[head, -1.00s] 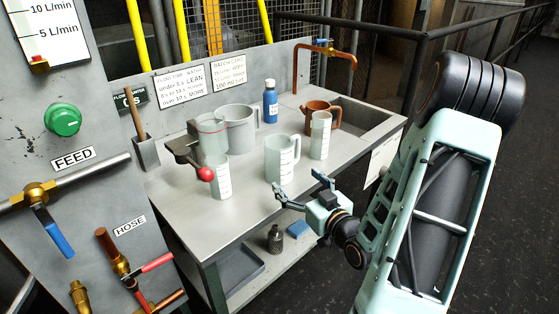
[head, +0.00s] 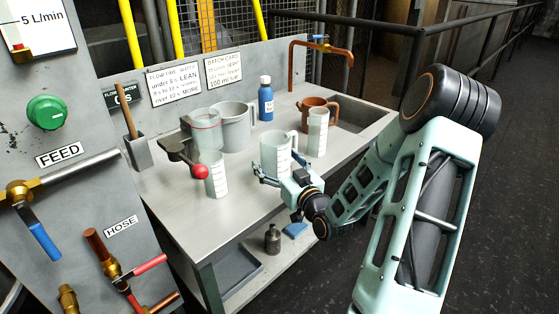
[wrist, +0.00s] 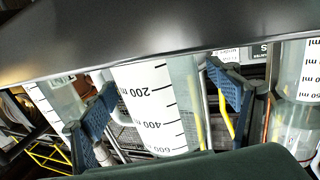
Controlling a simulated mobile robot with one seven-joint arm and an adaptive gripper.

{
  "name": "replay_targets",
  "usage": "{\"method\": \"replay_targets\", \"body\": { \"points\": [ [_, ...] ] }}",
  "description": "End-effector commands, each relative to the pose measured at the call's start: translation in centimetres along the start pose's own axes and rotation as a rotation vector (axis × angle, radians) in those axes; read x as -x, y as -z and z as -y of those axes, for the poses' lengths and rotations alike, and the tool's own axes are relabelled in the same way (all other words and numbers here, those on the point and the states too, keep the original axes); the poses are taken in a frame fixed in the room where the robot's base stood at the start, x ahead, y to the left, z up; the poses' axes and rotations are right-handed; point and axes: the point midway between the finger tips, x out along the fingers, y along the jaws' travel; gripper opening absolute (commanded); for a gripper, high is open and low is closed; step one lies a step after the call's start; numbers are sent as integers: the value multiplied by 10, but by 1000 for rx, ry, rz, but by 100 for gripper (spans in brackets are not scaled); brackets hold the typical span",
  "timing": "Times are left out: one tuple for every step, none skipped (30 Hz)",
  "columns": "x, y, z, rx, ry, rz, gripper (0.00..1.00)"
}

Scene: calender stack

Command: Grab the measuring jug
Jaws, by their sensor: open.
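The measuring jug (head: 275,150) is a clear jug with a handle and white scale strip, standing upright on the grey bench (head: 245,222). My gripper (head: 280,174) is open at the jug's near side, its fingers spread to either side of the jug's lower part. In the wrist view, which is turned upside down, the jug (wrist: 155,105) with its 200, 400 and 600 marks lies between the two blue finger pads (wrist: 160,108). A gap shows between the jug and each pad. Whether the fingers reach past its middle I cannot tell.
A clear graduated cylinder (head: 216,178) stands left, beside a red-knobbed lever (head: 200,172); another (head: 318,135) stands close right. A grey jug (head: 236,128), blue bottle (head: 266,100) and copper pot (head: 330,104) stand behind. The bench's front is clear.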

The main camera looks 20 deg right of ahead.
Motion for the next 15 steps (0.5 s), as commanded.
{"method": "replay_targets", "body": {
  "points": [
    [-5, 0, 0, 0, 0, -1, 82],
    [-6, 0, 0, 0, 0, -1, 82],
    [-8, 0, 0, -1, 0, 0, 82],
    [-9, 0, 0, -1, -1, 0, 82],
    [-9, 0, 0, -1, -1, 1, 82],
    [-9, 0, 0, -1, -1, 1, 82],
    [-9, 0, 0, -1, -1, 1, 82],
    [-9, 0, 0, -1, -1, 1, 82],
    [-9, 0, 0, -1, -1, 1, 82],
    [-9, 0, 0, -1, -1, 1, 80],
    [-8, 0, 0, -1, -1, 1, 77],
    [-8, 0, 0, -1, -1, 1, 73],
    [-8, 0, 0, -1, -1, 1, 70],
    [-8, 0, 0, -1, -1, 0, 66],
    [-8, 0, 0, -1, -1, 0, 62]
  ]
}}
